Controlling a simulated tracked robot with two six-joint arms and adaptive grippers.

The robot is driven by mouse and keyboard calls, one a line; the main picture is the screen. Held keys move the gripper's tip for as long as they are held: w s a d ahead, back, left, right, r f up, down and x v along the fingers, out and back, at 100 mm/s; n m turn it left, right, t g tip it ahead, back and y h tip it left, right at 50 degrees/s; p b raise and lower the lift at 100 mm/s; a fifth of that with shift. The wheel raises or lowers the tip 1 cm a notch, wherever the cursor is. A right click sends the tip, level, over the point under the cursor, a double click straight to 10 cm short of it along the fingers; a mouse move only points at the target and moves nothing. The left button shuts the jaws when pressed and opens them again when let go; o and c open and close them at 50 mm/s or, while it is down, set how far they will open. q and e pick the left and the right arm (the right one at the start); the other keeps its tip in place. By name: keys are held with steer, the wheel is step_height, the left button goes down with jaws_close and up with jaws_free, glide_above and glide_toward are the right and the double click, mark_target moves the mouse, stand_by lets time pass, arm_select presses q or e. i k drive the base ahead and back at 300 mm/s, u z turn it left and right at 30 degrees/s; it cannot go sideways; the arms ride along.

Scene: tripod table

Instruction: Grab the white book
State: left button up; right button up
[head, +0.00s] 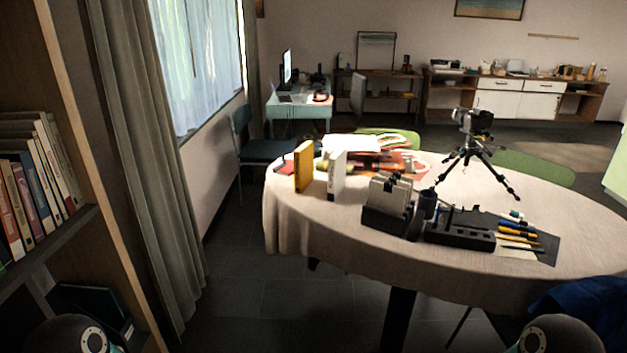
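The white book (338,174) stands upright on the round table (290,230), near its left end, with its narrow lettered spine facing me. A yellow book (303,167) stands upright just to its left, with a small gap between them. Neither of my grippers is in view. Only dark rounded parts of my own arms show at the bottom left and bottom right corners.
A black desk organizer (460,236) with pens stands right of the white book. A camera tripod (468,160) stands behind it. Papers (350,144) lie behind the books. A bookshelf (62,240) is close on the left. Dark floor (290,300) is open before the table.

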mark_target(337, 161)
steer(key=z, duration=0.15)
steer(key=i, duration=0.9)
steer(key=u, duration=0.2)
steer(key=k, duration=0.75)
steer(key=z, duration=0.25)
steer(key=i, duration=0.75)
steer(key=u, duration=0.1)
